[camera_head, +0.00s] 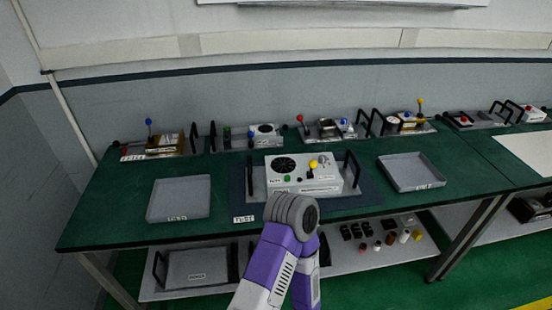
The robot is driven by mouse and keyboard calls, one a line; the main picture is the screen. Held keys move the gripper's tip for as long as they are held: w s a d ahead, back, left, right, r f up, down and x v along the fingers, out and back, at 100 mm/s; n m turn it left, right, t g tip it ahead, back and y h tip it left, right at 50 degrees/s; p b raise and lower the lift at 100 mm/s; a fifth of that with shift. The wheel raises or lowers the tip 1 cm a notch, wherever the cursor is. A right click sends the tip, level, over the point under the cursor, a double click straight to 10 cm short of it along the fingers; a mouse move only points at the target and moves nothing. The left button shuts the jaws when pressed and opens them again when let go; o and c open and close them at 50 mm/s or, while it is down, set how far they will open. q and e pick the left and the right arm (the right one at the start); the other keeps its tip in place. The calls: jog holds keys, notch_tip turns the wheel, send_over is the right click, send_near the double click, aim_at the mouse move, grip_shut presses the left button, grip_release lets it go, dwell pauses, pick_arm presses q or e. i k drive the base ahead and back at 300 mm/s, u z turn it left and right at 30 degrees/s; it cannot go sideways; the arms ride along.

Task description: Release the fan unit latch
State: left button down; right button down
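The fan unit (322,187) is a pale box near the middle of the green bench, on a grey plate with black upright handles at its sides. It has a round black fan grille (284,165), a yellow knob (313,163) and a green knob (287,179). I cannot tell which part is the latch. One of my arms, purple and white with a grey joint, rises from the bottom centre and ends in front of the unit's lower left. No gripper fingers show for either arm.
Grey trays stand left (179,199) and right (412,171) of the unit. Several other modules with handles and coloured levers line the back of the bench (120,210). A lower shelf (345,262) holds small parts.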

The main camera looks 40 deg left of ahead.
aim_at(312, 164)
jog(key=u, duration=1.15)
jog(key=i, duration=0.2)
jog(key=u, duration=0.05)
